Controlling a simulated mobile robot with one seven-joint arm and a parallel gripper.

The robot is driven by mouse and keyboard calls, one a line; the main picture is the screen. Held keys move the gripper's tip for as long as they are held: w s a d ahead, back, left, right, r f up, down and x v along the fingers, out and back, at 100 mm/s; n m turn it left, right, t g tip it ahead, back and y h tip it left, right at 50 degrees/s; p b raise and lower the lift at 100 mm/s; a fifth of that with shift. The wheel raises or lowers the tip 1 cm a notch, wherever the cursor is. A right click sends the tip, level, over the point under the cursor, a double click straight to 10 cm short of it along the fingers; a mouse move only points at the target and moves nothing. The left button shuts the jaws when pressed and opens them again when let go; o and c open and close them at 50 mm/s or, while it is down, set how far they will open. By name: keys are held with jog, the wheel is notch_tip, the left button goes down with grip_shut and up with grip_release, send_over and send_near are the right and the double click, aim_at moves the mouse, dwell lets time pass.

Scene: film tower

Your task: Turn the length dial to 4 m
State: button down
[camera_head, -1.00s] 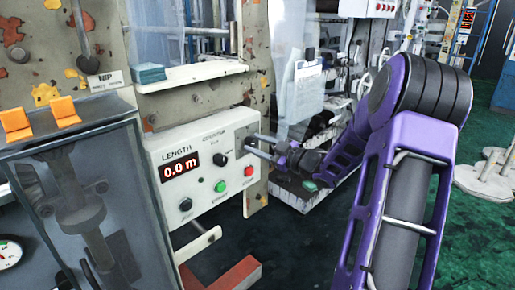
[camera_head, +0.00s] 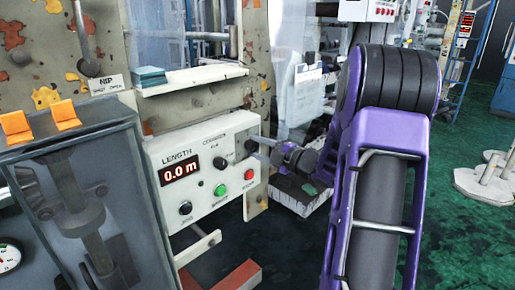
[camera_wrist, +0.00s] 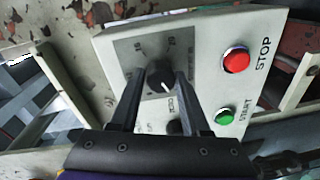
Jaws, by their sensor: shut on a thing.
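The white control panel (camera_head: 160,151) carries a LENGTH display (camera_head: 179,170) reading 0.0 m in red digits. A round black dial (camera_wrist: 159,72) with a white pointer line and a printed scale sits between my fingertips in the wrist view. Its line points toward the lower right there. My gripper (camera_wrist: 161,78) is shut on this dial, one finger on each side. In the head view, my gripper (camera_head: 261,149) reaches the panel's upper right from the right, at the dial (camera_head: 251,145). The scale is partly hidden by my fingers.
The red STOP button (camera_wrist: 236,60) and green START button (camera_wrist: 225,116) are close to my gripper. A second black knob (camera_head: 220,162) and a lower one (camera_head: 186,208) are on the panel. A shelf (camera_head: 192,79) juts out above it.

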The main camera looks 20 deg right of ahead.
jog(key=shift+n, duration=0.5)
jog(key=shift+c, duration=1.9)
grip_release()
jog(key=v, duration=1.7)
jog(key=shift+s+r+p, duration=0.15)
jog(key=shift+s+p, duration=0.1)
jog(key=shift+p, duration=0.1)
